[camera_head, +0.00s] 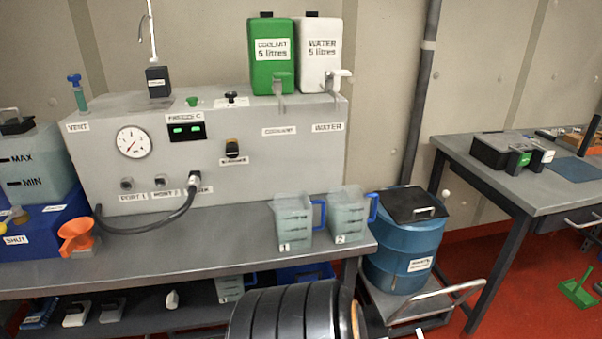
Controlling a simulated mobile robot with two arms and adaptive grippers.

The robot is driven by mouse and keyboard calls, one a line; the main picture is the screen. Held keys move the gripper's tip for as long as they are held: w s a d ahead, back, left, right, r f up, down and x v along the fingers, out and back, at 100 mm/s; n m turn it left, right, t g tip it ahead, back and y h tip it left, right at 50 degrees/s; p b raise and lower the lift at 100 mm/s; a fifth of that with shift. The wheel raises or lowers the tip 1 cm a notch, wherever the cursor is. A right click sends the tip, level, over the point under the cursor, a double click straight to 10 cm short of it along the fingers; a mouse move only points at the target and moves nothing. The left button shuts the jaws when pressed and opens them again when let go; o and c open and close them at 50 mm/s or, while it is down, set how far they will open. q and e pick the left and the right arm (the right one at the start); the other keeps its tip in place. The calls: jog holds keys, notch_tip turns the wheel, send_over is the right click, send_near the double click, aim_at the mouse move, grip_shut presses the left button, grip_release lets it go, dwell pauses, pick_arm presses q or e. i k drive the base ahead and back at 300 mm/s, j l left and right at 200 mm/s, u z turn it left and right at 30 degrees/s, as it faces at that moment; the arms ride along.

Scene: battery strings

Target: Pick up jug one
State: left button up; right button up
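Jug one (293,224) is a clear, greyish measuring jug with a blue handle on its right side and a label "1" low on its front. It stands upright on the grey bench, near the front edge. Jug two (346,212), alike and labelled "2", stands close to its right. A black ribbed part of my own body shows at the bottom middle, below and in front of jug one. Neither of my grippers is in view.
The bench (190,245) is clear left of jug one, up to an orange funnel (76,236). A grey panel box (240,165) with a black hose (165,224) stands behind. A blue drum (402,250) on a trolley (440,305) stands right of the bench.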

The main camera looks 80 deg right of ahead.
aim_at(292, 209)
jog(key=z, duration=2.9)
